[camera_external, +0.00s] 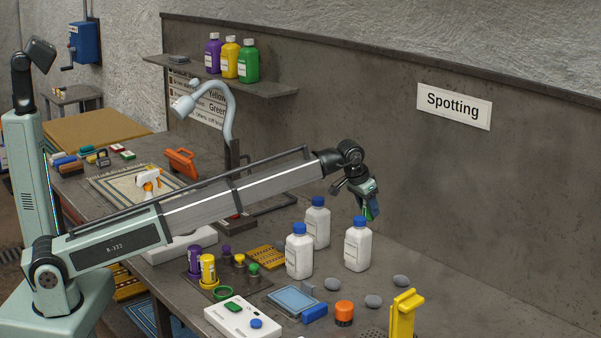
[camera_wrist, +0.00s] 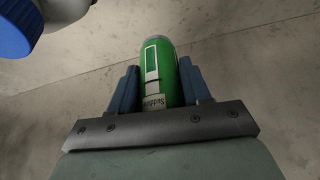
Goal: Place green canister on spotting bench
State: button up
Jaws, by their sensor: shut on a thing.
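My gripper (camera_external: 368,200) is shut on the green canister (camera_wrist: 160,75), with one blue-grey finger on each side of it in the wrist view. In the external view only a sliver of green shows at the gripper, above and behind the blue cap of the right white bottle (camera_external: 357,250). The canister is held above the spotting bench (camera_external: 450,278), under the "Spotting" sign (camera_external: 454,105). Its height over the bench is hard to tell.
Two more white bottles (camera_external: 299,256) (camera_external: 318,226) stand left of the gripper. A purple canister (camera_external: 194,260) and a yellow canister (camera_external: 208,269) stand by a green ring (camera_external: 223,293). The bench's back right is clear.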

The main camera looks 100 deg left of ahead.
jog(key=s+a+n, duration=0.1)
jog(key=s+a, duration=0.6)
jog(key=a, duration=0.3)
jog(key=s+a+n, duration=0.2)
jog(key=s+a, duration=0.4)
jog(key=a, duration=0.5)
jog(key=s+a+n+g+y, duration=0.1)
jog(key=s+a+n+g, duration=0.5)
jog(key=s+n, duration=0.7)
jog(key=shift+s+a+r+n, duration=0.3)
jog(key=shift+a+n, duration=0.1)
jog(key=shift+a, duration=0.95)
jog(key=shift+f, duration=5.05)
